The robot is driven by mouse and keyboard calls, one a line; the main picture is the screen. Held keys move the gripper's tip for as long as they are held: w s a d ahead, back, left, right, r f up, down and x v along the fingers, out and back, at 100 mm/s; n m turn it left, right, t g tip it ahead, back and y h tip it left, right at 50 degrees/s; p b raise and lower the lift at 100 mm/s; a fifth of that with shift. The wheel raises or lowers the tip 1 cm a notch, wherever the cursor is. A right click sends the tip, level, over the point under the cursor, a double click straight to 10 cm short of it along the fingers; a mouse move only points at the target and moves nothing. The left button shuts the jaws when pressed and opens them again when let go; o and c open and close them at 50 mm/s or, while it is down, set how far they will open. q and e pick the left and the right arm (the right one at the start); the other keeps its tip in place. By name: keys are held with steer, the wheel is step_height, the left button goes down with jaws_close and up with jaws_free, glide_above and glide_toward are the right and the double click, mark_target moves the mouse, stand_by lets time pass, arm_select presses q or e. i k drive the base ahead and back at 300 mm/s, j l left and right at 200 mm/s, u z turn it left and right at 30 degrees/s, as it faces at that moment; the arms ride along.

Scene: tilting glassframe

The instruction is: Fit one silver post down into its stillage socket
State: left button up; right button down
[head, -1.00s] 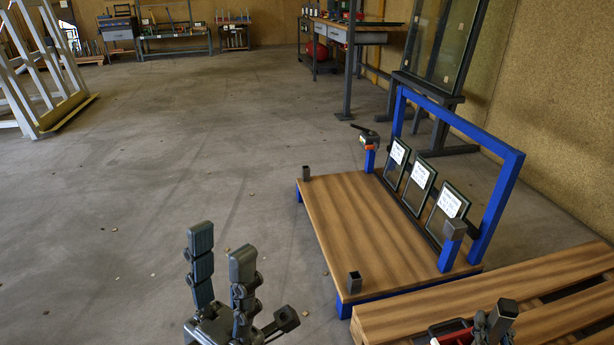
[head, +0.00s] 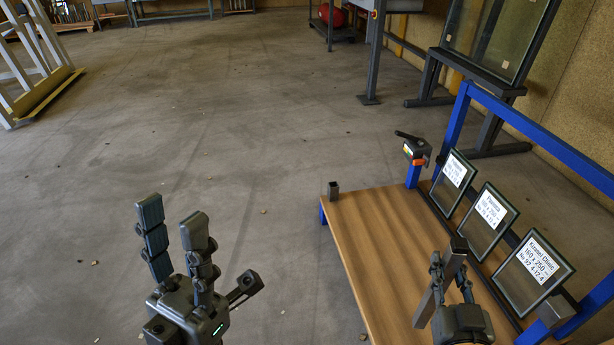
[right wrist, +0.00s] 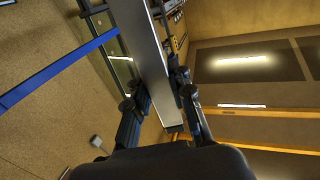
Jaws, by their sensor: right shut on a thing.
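My right gripper (head: 451,262) is shut on a silver post (head: 425,307), a square grey bar held tilted above the stillage's wooden deck (head: 385,240). In the right wrist view the silver post (right wrist: 166,75) runs between both fingers. A dark square socket (head: 334,190) stands open at the far left corner of the deck, apart from the post. The post's lower end is close over the deck in the picture; I cannot tell the gap. My left gripper (head: 172,211) is open and empty over the floor, left of the stillage.
Several small labelled glass panes (head: 492,220) lean along the stillage's right side beneath a blue frame (head: 540,137). A clamp with an orange part (head: 416,151) tops a blue upright. A grey block (head: 555,311) sits near right.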

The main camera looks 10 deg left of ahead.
mark_target(333, 198)
steer(key=i+j+u, duration=0.15)
steer(key=i, duration=0.45)
steer(key=i+j+u, duration=0.1)
steer(key=i+j, duration=0.15)
steer(key=i, duration=0.35)
steer(key=i+j+u, duration=0.15)
steer(key=i, duration=0.45)
